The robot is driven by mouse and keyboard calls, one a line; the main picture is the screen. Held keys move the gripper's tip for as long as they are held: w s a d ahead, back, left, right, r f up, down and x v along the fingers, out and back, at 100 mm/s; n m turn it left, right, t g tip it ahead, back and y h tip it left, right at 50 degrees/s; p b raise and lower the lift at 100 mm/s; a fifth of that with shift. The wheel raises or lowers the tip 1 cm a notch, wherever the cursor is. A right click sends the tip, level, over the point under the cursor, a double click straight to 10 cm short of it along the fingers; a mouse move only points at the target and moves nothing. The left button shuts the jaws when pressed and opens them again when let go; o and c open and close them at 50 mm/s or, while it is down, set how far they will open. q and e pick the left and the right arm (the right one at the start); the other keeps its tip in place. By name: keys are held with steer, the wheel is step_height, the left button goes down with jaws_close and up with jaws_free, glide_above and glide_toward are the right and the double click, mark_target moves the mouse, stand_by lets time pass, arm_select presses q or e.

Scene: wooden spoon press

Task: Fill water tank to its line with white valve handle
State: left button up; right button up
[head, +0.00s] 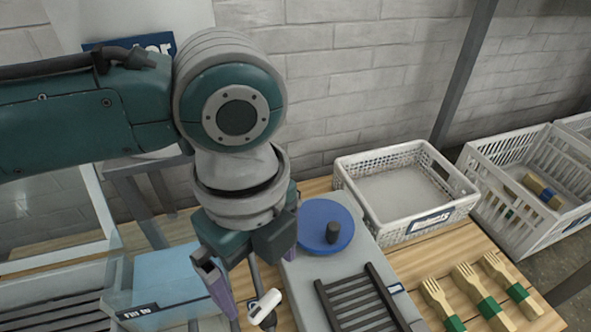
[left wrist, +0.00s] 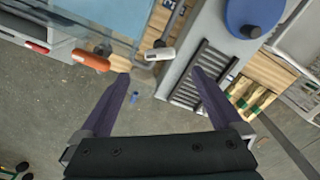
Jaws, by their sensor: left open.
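The water tank (head: 165,280) is a light-blue box at the lower left in the head view, with a dark "Fill to" label on its front. It also shows at the top of the left wrist view (left wrist: 115,15). In the left wrist view the white handle (left wrist: 160,54) lies ahead of and between the open purple fingers. My left gripper (head: 245,302) is open and empty, pointing down, apart from the handle. My right gripper is not in view.
An orange handle (left wrist: 90,60) sits left of the white one. A grey unit with a blue disc (head: 326,226) and dark rack (head: 360,300) stands to the right. A white basket (head: 405,190), a crate (head: 535,190) and wooden forks (head: 475,290) are farther right.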

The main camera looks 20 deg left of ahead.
mark_target(265, 304)
arm_select(q)
steer(key=f+b, duration=0.1)
steer(key=f, duration=0.1)
steer(key=f+b, duration=0.4)
steer(key=f, duration=0.1)
steer(key=shift+a, duration=0.25)
steer(key=shift+d+f+b, duration=0.1)
steer(key=shift+f+b, duration=0.3)
steer(key=shift+f, duration=0.2)
steer(key=shift+d, duration=0.1)
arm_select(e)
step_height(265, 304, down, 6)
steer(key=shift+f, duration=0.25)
arm_select(q)
steer(key=shift+r, duration=0.1)
steer(key=shift+c, duration=0.2)
